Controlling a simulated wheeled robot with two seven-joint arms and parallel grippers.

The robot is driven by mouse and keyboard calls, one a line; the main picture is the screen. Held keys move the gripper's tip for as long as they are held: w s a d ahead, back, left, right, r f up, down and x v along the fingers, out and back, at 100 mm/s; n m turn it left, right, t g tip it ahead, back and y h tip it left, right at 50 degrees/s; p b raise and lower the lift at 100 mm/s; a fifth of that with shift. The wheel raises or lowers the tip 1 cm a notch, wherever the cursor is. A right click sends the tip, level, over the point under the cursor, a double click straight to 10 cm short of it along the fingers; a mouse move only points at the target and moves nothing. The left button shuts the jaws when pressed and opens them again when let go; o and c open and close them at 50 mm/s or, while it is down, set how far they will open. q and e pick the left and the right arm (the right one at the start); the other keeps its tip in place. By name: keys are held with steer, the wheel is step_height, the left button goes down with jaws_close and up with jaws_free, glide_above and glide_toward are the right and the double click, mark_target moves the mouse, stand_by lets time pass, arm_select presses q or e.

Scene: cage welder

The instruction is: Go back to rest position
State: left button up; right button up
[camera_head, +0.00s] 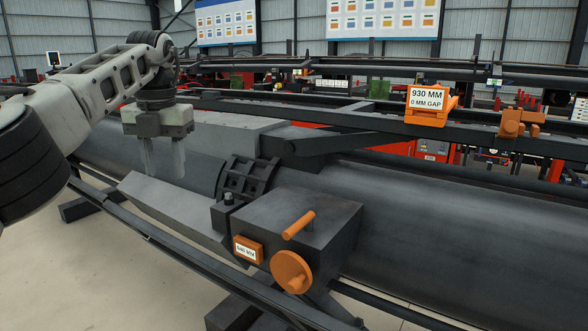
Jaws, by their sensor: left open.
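My left gripper (163,158) comes in from the left on its white and black arm. Its two fingers point down and stand apart with nothing between them. In the picture they are over the grey machine housing, left of the black ribbed clamp (247,178); I cannot tell how far above it they are. The right gripper is out of view. A dark grey box (325,220) at the centre carries an orange handle (299,225), an orange round knob (291,271) and a small orange label (248,249).
A large dark pipe (470,235) runs across to the right. An orange block marked "930 MM 0 MM GAP" (427,105) and an orange clamp (520,123) sit on the rail behind. A dark rail (180,250) crosses the front. Bare floor (100,285) shows at lower left.

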arm_select(q)
steer(key=s+a+f+n+h, duration=0.1)
steer(key=s+a+n, duration=0.2)
steer(key=a, duration=0.9)
steer(key=s+a+f+n, duration=0.1)
steer(key=s+a+n, duration=0.15)
steer(key=a, duration=0.95)
steer(key=w+d+f+m+t+h, duration=0.1)
steer(key=w+d+f+m+h, duration=0.3)
steer(key=d+f, duration=1.1)
steer(key=s+d+f+n+t+h, duration=0.3)
steer(key=d+f+h, duration=0.4)
steer(key=d+f, duration=0.85)
steer(key=s+d+f+n+t, duration=0.1)
steer(key=s+f+n+t, duration=0.55)
steer(key=n, duration=0.55)
steer(key=s+a+f+n+g+y, duration=0.1)
steer(key=s+a+f+n+y, duration=0.2)
steer(key=s, duration=0.4)
steer(key=s+a+f+n+y, duration=0.1)
steer(key=s+a+n+y, duration=0.3)
steer(key=s, duration=0.4)
steer(key=s+a+f+n+g+y, duration=0.1)
steer(key=s+a+f+n+y, duration=0.15)
steer(key=s+n, duration=0.4)
steer(key=d+n, duration=0.4)
steer(key=d, duration=0.6)
steer(key=shift+r+t+h, duration=0.25)
steer(key=shift+t+h, duration=0.1)
steer(key=shift+t, duration=0.1)
